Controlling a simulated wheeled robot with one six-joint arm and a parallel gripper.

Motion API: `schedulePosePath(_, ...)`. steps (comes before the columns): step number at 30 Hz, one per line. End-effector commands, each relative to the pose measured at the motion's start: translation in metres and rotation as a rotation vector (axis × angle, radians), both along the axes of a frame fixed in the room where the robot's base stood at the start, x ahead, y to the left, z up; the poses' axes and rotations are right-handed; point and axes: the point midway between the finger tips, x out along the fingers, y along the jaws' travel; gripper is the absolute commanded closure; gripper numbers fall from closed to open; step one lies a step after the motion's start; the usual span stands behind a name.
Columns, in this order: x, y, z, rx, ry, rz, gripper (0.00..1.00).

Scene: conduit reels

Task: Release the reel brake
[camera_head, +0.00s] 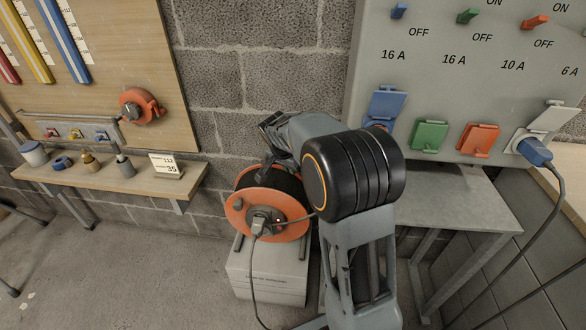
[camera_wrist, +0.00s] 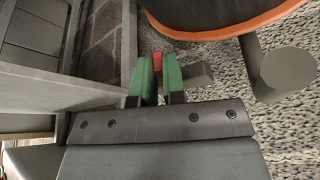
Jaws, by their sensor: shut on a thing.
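The cable reel (camera_head: 237,212) has orange flanges and a dark drum, and stands on a grey box low by the wall. In the wrist view the reel's dark side and orange rim (camera_wrist: 222,32) fill the upper right. My gripper (camera_wrist: 158,68) has green fingers and is shut on a small red piece (camera_wrist: 158,62), which looks like the brake lever. Only the red tip shows between the fingers; how it joins the reel is hidden. In the head view my arm covers the reel's right side, and my fingertips are hidden.
The grey box (camera_head: 267,278) bears the reel. A grey bench (camera_head: 455,200) stands to the right under a socket panel (camera_head: 460,95) with a blue plug (camera_head: 535,151). A wooden shelf (camera_head: 120,180) with small items is at left. Cables hang at the right.

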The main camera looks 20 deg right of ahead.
Motion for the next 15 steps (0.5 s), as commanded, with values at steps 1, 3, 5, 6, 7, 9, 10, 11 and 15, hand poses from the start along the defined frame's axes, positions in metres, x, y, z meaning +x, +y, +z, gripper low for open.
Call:
schedulePosePath(1,0.0017,0.0011,0.0000,0.000,-0.002,-0.011,1.00)
schedulePosePath(3,0.0024,0.0015,0.0003,0.000,-0.003,-0.029,1.00)
schedulePosePath(5,0.0027,0.0017,0.0004,0.001,-0.003,-0.040,1.00)
schedulePosePath(6,0.0028,0.0019,0.0004,0.001,-0.003,-0.046,1.00)
schedulePosePath(7,0.0029,0.0020,0.0004,0.001,-0.003,-0.051,1.00)
schedulePosePath(9,0.0030,0.0021,0.0005,0.001,-0.003,-0.056,1.00)
schedulePosePath(10,0.0030,0.0021,0.0005,0.001,-0.003,-0.058,1.00)
schedulePosePath(11,0.0031,0.0022,0.0007,0.001,-0.003,-0.059,1.00)
schedulePosePath(15,0.0031,0.0022,0.0008,0.002,-0.003,-0.061,1.00)
